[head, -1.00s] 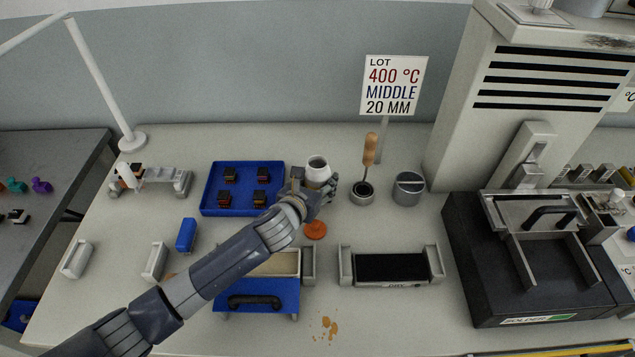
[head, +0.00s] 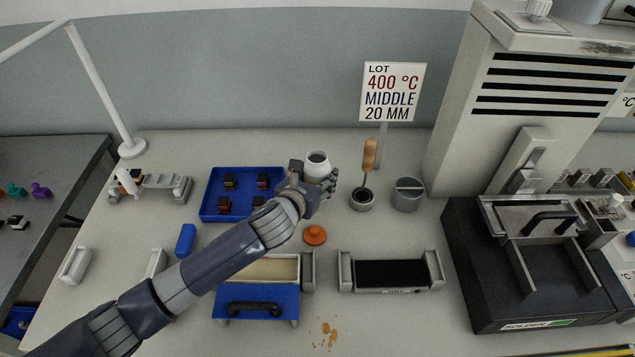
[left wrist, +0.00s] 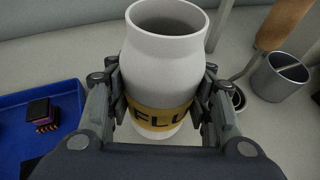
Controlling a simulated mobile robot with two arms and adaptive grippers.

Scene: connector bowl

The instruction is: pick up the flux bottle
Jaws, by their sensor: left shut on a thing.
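The flux bottle (head: 318,162) is a white, open-topped bottle. In the left wrist view it (left wrist: 165,60) stands upright and shows a yellow band with dark letters, partly hidden by my gripper. My left gripper (head: 318,182) is shut on the bottle, with one finger on each side of its body, as the left wrist view (left wrist: 165,95) shows. I cannot tell whether the bottle's base touches the table. An orange lid (head: 315,235) lies on the table in front of the gripper. My right gripper is in neither view.
A blue tray (head: 212,187) with several dark components stands left of the bottle. A wooden-handled brush (head: 369,157) in a small cup and a grey pot (head: 408,195) stand to the right. A black solder machine (head: 480,270) is farther right. Brown spots (head: 328,330) mark the front.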

